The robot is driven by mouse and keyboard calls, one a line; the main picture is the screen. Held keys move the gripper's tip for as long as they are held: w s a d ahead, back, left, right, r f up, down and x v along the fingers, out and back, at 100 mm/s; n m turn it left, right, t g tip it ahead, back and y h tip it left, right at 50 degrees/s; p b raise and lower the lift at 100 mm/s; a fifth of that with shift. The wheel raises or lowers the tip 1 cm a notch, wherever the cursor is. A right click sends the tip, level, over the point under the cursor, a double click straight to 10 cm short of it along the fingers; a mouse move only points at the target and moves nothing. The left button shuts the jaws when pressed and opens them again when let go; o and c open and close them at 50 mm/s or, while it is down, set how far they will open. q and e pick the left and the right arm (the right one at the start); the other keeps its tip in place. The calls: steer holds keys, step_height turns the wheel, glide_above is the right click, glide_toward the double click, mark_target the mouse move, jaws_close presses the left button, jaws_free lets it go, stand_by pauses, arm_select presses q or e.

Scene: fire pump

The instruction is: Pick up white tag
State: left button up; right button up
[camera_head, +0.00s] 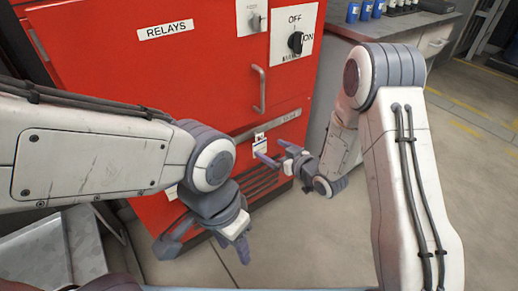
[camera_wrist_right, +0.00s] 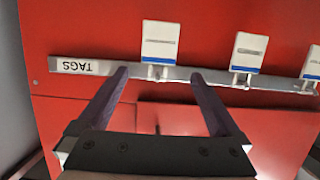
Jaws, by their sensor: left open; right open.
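White tags with a blue lower band hang from a metal rail on the red cabinet. In the right wrist view one white tag (camera_wrist_right: 159,38) hangs just beyond my right gripper (camera_wrist_right: 158,78), lined up between its two fingertips; two others (camera_wrist_right: 248,48) hang further right, the last cut by the picture edge. In the head view a tag (camera_head: 260,142) shows by my right gripper (camera_head: 268,150), which is open and empty, pointing at the cabinet. My left gripper (camera_head: 206,252) is open and empty, low in front of the cabinet. My left arm hides part of the rail.
The red cabinet (camera_head: 200,70) carries a RELAYS label, a rotary OFF/ON switch (camera_head: 296,42) and a vertical handle (camera_head: 260,90). The rail (camera_wrist_right: 200,75) bears a TAGS label. A counter (camera_head: 385,27) with blue containers stands at right. Floor is clear at right.

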mark_target(260, 143)
steer(key=shift+x, duration=1.05)
steer(key=b+x, duration=0.2)
steer(key=x, duration=0.1)
steer(key=b+x, duration=0.1)
steer(key=x, duration=0.1)
steer(key=shift+d+f, duration=0.1)
steer(key=shift+f, duration=0.2)
steer(key=shift+w, duration=0.2)
steer(key=c, duration=1.3)
steer(key=shift+c, duration=0.2)
steer(key=shift+r, duration=0.25)
